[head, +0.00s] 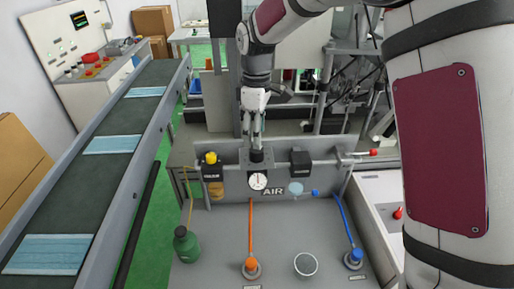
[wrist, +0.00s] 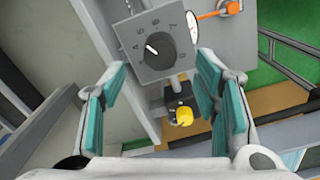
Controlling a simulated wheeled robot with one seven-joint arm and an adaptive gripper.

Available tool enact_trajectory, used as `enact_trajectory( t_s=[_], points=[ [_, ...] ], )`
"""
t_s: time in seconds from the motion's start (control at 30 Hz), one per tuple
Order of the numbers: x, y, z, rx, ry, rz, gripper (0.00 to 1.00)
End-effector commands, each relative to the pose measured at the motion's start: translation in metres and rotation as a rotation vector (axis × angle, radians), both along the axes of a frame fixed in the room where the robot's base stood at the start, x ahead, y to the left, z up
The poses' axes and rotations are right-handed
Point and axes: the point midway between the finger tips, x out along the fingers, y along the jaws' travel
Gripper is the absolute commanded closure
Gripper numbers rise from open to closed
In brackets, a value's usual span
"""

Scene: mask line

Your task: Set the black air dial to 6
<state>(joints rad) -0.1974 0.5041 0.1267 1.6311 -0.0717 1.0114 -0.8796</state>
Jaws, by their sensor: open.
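The black air dial (wrist: 155,46) shows in the wrist view on a grey square plate with numbers around its upper edge. A short white pointer mark on its face slants toward the upper left.
A yellow knob (head: 211,158) stands left of the dial and a black box (head: 300,162) right of it. The white gauge (head: 258,181) is just in front. A red-tipped lever (head: 373,152) sits at the right. A conveyor (head: 85,160) carries blue masks at the left.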

Motion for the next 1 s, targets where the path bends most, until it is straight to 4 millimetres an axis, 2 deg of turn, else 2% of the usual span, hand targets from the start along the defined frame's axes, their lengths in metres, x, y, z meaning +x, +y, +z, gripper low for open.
enact_trajectory(
  t_s=[0.1,0.33,0.5,0.77,1.0],
  points=[
    [-0.002,0.000,-0.023,-0.001,0.004,0.000,0.44],
    [-0.001,-0.001,-0.053,-0.001,0.001,-0.001,0.44],
    [0.000,0.000,-0.061,0.000,0.000,-0.001,0.44],
    [0.000,0.000,-0.062,0.000,-0.001,-0.001,0.44],
    [0.000,0.000,-0.062,0.000,-0.001,-0.001,0.93]
  ],
)
